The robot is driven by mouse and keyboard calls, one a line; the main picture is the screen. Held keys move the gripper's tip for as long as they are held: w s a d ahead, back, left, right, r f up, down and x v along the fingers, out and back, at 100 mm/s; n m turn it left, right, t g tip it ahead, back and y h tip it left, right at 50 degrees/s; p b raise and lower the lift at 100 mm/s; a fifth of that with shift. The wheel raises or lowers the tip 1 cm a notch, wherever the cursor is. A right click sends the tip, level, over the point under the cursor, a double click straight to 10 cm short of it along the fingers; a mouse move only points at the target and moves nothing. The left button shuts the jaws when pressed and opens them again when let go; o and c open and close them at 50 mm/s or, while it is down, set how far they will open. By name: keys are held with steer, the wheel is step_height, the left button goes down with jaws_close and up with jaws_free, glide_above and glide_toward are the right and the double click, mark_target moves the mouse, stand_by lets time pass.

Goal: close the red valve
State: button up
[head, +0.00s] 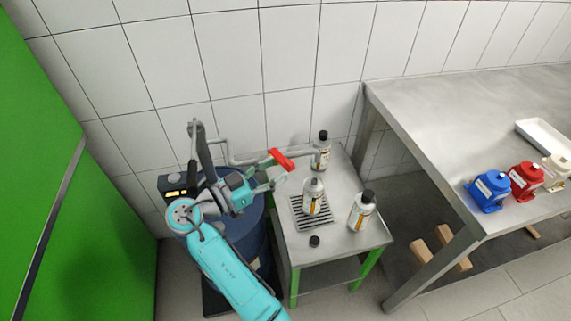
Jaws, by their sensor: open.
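The red valve (281,160) is a red lever handle on a grey pipe above the small metal table, in the middle of the head view. The handle is tilted, running from upper left to lower right. My gripper (277,178) is open, just below and left of the red handle. Whether its fingers touch the handle cannot be told from this view. My teal arm (232,270) reaches up from the bottom and hides part of the blue drum (253,232) behind it.
The small table (345,243) bears a drain grate (299,212), a bottle (314,197) on the grate, two more bottles (322,152) (361,211) and a black cap (314,241). A steel bench (450,110) with blue, red and cream containers stands right. A green panel (50,200) stands left.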

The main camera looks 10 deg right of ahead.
steer(key=v, duration=0.6)
steer(key=shift+a, duration=0.3)
steer(key=shift+s, duration=0.1)
